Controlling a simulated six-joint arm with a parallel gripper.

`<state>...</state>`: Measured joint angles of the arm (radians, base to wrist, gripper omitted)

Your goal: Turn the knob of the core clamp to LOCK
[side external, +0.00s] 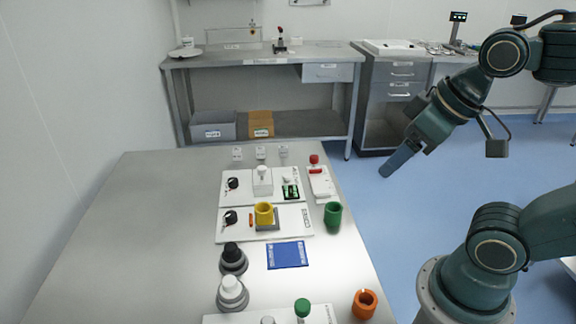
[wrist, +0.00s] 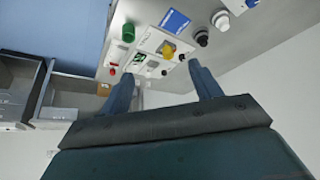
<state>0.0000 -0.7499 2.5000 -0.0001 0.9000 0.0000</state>
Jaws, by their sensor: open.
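Two white panels on the steel table each carry a black rotary knob at their left end. The far knob (side external: 232,183) shares its panel with a white block and a small green display. The nearer knob (side external: 230,217) shares its panel with a yellow cup-like part (side external: 264,212), also seen in the wrist view (wrist: 167,50). I cannot tell which knob is the core clamp's, and the knob labels are too small to read. My gripper (side external: 386,172) is open and empty, in the air right of the table, apart from both panels. Its two fingers spread in the wrist view (wrist: 159,70).
The table's left side (side external: 120,235) is clear. A workbench (side external: 270,62) stands behind.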

